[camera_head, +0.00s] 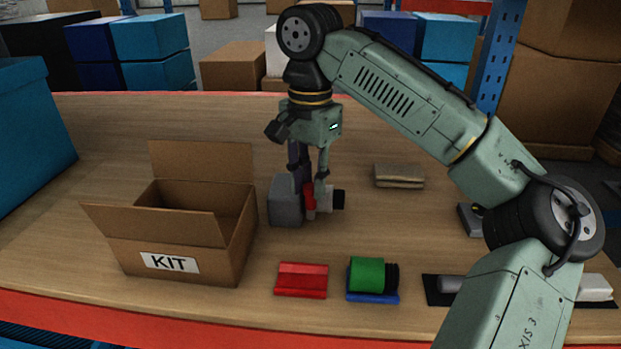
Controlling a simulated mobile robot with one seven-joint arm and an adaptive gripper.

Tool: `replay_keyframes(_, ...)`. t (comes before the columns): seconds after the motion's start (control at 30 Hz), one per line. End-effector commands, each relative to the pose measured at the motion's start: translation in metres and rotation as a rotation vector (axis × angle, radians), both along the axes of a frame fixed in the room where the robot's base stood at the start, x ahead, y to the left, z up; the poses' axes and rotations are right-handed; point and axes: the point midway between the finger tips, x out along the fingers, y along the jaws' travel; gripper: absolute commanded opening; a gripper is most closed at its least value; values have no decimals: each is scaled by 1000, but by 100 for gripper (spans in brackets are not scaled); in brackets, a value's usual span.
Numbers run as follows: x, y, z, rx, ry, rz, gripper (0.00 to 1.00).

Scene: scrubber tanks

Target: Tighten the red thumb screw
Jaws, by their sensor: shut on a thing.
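A red part (309,203), which looks like the red thumb screw, sits against the right side of a grey block (285,204) on the table. A white piece with a black end (337,199) is just right of it. My gripper (309,180) points down from above, with its fingers around the red part. It appears shut on the red part; the contact is small and partly hidden by the fingers. The screw's thread and how far it is seated are not visible.
An open cardboard KIT box (125,250) stands to the left. In front lie a red block (302,280) and a green cylinder with a black end (367,274) on a blue holder (372,297). A tan stack (399,176) lies to the right. The table behind is clear.

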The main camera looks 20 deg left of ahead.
Motion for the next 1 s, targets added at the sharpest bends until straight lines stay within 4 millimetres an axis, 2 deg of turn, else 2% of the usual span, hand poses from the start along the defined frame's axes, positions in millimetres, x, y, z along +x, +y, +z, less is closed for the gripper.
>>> replay_keyframes(0.5,1,1,1,2,-3,-471,0)
replay_keyframes(0.8,1,1,1,2,-3,-651,0)
replay_keyframes(1.0,1,1,1,2,-2,-711,0)
